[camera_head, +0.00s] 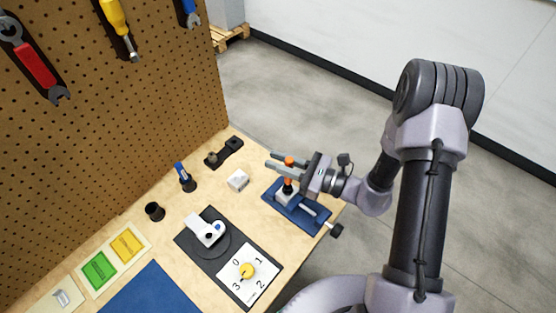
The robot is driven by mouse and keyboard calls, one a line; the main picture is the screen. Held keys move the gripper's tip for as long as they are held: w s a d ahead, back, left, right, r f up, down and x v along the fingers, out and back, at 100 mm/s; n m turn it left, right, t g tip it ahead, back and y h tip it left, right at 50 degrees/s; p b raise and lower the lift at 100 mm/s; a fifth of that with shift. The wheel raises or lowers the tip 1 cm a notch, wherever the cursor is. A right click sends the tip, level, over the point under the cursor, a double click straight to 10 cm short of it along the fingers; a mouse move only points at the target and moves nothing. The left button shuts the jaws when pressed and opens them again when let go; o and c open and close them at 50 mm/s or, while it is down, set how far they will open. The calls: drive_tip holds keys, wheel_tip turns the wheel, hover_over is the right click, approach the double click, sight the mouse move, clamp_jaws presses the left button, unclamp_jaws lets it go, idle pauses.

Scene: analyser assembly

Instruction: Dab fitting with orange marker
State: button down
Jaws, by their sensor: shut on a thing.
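My gripper (273,161) is shut on the orange marker (289,161), which it holds upright above the blue fixture (312,221) at the table's right edge. The marker's orange upper end shows between the fingers and a second orange part shows below them. A small grey fitting (285,198) sits in the blue fixture, directly under the marker. The marker's lower end appears at or very near the fitting; I cannot tell whether they touch.
A blue marker stands in a black cup (188,185); another black cup (154,211) looks empty. A white block (238,181), a black bracket (224,153) and a dark plate with a numbered dial (247,271) lie nearby. A pegboard (130,120) with tools rises behind.

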drive_tip(key=shift+f+b, duration=0.55)
idle(1.5)
wheel_tip(320, 180, up, 7)
drive_tip(key=p, duration=0.5)
idle(0.6)
